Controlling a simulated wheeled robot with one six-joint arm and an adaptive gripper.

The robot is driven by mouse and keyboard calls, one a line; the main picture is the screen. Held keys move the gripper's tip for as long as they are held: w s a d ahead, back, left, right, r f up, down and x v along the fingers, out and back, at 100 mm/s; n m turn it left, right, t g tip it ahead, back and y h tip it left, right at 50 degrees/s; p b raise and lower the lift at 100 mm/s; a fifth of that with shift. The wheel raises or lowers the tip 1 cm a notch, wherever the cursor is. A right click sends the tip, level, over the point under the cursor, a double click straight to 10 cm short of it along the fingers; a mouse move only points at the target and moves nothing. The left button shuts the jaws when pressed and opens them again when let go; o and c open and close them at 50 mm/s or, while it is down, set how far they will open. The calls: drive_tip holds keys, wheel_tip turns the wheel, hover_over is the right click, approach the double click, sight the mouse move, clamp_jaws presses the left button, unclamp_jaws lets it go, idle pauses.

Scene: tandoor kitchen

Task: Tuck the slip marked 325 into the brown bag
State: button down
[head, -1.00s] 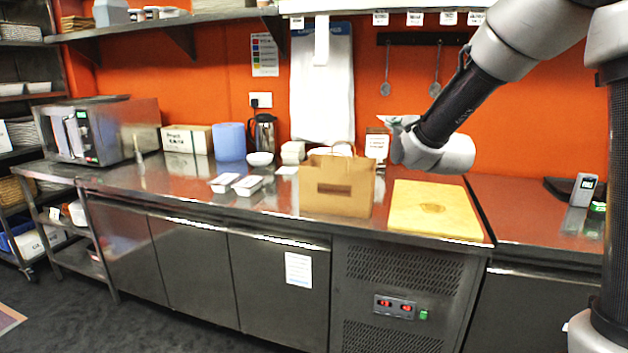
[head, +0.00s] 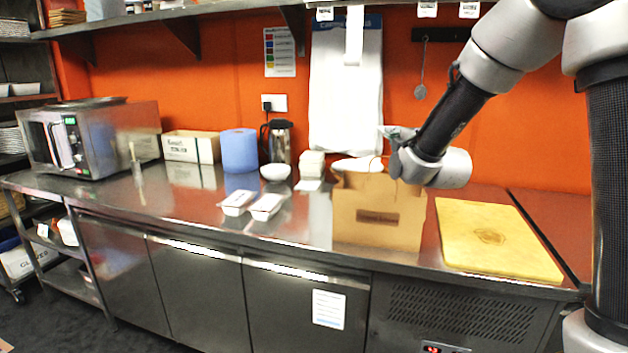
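The brown paper bag (head: 400,238) stands upright on the steel counter, left of the yellow board. It has a dark label on its front, and its handle shows at the top. My gripper (head: 390,132) is above and behind the bag's top, partly hidden by my own wrist. I cannot see its fingers clearly or whether it holds anything. Small white slips (head: 427,9) hang at the shelf's front edge, at the top of the picture. Their print is too small to read, so I cannot tell which one is marked 325.
A yellow cutting board (head: 495,240) lies right of the bag. Two white trays (head: 267,207), a white bowl (head: 275,172), a blue roll (head: 239,150) and a steel flask (head: 279,141) are to the left. A microwave (head: 95,137) stands at the far left.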

drive_tip(key=shift+f, duration=1.9)
drive_tip(key=c, duration=1.6)
unclamp_jaws()
drive_tip(key=shift+o, duration=0.2)
drive_tip(key=shift+s, duration=0.15)
drive_tip(key=s+d+f+m+g+h, duration=0.1)
drive_tip(key=s+d+m+g, duration=0.3)
drive_tip(key=s, duration=0.9)
drive_tip(key=s+d+f+m+g+h, duration=0.1)
drive_tip(key=s+d+m+g, duration=0.4)
drive_tip(key=s+m, duration=0.4)
drive_tip(key=s+d+f+m+g+h, duration=0.1)
drive_tip(key=s+d+m+g, duration=0.4)
drive_tip(key=s, duration=1.4)
drive_tip(key=shift+d+f+m+g, duration=0.25)
drive_tip(key=shift+f+m, duration=0.25)
drive_tip(key=shift+m, duration=0.4)
